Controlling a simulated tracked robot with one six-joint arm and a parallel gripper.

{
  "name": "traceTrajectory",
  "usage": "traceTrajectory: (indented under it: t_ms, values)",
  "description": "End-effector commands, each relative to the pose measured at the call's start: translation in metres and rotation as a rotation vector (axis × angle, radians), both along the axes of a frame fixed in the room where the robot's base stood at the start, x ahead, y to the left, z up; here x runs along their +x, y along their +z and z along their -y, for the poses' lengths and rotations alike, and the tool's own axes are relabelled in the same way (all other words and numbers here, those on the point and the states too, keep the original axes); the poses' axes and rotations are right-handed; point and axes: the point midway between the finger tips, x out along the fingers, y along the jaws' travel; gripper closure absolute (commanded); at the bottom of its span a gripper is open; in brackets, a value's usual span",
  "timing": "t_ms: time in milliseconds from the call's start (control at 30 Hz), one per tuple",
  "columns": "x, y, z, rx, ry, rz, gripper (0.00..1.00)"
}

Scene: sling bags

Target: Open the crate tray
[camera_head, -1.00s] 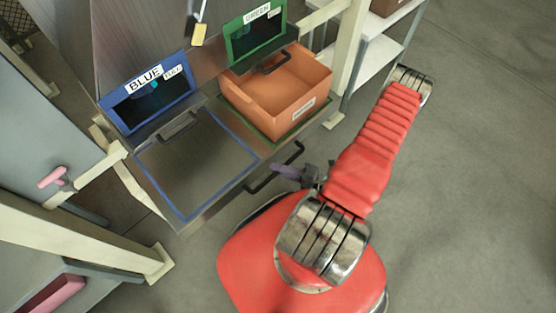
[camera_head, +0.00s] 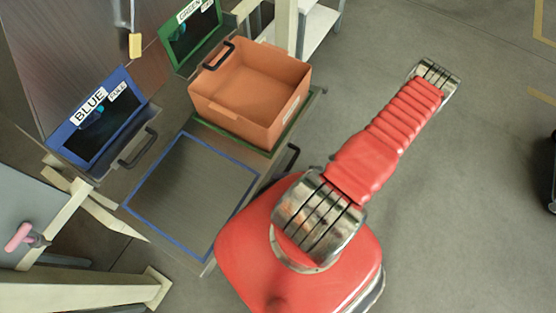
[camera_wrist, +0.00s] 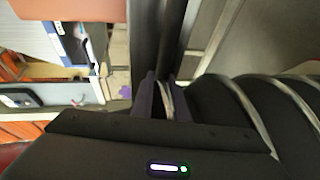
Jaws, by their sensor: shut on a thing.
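In the head view a steel tray (camera_head: 165,190) with a blue border lies bare in front of the open BLUE hatch (camera_head: 95,115). A green-edged tray (camera_head: 283,137) beside it carries an empty orange crate (camera_head: 250,92). A short piece of the black front handle (camera_head: 293,158) shows beside my red base, which hides the rest. My gripper (camera_wrist: 160,98) shows in the wrist view, its dark fingers closed on what looks like the black handle. It is hidden in the head view. The exact contact is hard to make out.
The GREEN hatch (camera_head: 190,30) stands open behind the crate. A pale frame leg (camera_head: 150,287) and a pink-handled lever (camera_head: 22,238) are at the lower left. A white shelf unit (camera_head: 318,25) stands at the back.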

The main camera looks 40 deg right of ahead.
Motion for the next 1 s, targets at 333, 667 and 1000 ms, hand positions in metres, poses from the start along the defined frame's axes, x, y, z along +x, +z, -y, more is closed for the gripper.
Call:
traceTrajectory:
  t_ms: [333, 667, 1000]
  values:
    - [-0.0025, -0.0024, -0.0029, -0.003, 0.016, -0.006, 1.00]
    - [-0.0018, -0.0017, -0.0018, -0.004, 0.013, -0.005, 0.68]
    - [-0.0014, -0.0010, -0.0011, -0.003, 0.012, -0.002, 0.67]
